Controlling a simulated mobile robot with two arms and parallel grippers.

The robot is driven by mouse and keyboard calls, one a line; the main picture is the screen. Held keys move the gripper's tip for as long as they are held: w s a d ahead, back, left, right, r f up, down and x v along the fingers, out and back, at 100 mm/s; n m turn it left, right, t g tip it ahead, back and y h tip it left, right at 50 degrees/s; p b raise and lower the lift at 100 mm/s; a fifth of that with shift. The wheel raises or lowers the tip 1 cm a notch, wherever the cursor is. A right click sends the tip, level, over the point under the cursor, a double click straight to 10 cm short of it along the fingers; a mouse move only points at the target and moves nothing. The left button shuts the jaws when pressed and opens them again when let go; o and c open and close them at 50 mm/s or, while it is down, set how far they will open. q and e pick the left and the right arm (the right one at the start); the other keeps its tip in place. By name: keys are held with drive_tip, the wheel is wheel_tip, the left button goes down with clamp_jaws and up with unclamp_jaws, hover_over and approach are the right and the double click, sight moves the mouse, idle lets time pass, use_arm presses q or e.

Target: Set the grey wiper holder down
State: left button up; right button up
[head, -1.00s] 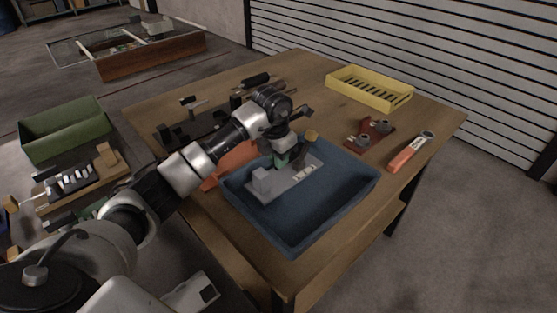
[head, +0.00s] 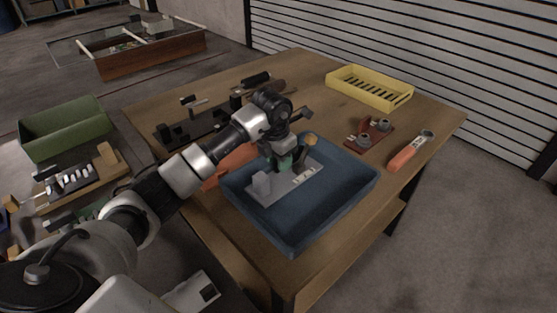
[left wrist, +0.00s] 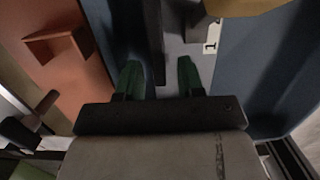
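The grey wiper holder (head: 299,184) is a flat grey plate with a raised block and a white label. It lies inside the blue tray (head: 335,211), towards its left side, and looks flat on the tray floor. My left gripper (head: 284,164) is down at the holder's far part and hides some of it. In the left wrist view its green fingertips (left wrist: 159,80) stand apart, on either side of a dark upright bar (left wrist: 154,38), with a gap showing at the right finger. The grey plate (left wrist: 190,55) shows beyond them. My right gripper is not in view.
An orange bin (head: 229,165) stands left of the tray. Dark fixtures (head: 178,132) lie behind my left arm. A yellow crate (head: 369,91), a red-brown bracket (head: 371,135) and an orange-handled tool (head: 408,152) lie to the right. The table's front right is clear.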

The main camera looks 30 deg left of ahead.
sight(275, 174)
use_arm(q)
wheel_tip(275, 174, up, 12)
drive_tip(key=s, duration=0.1)
drive_tip(key=shift+s+a+f, duration=0.15)
drive_tip(key=shift+a+f, duration=0.1)
drive_tip(key=shift+f, duration=0.1)
idle(0.4)
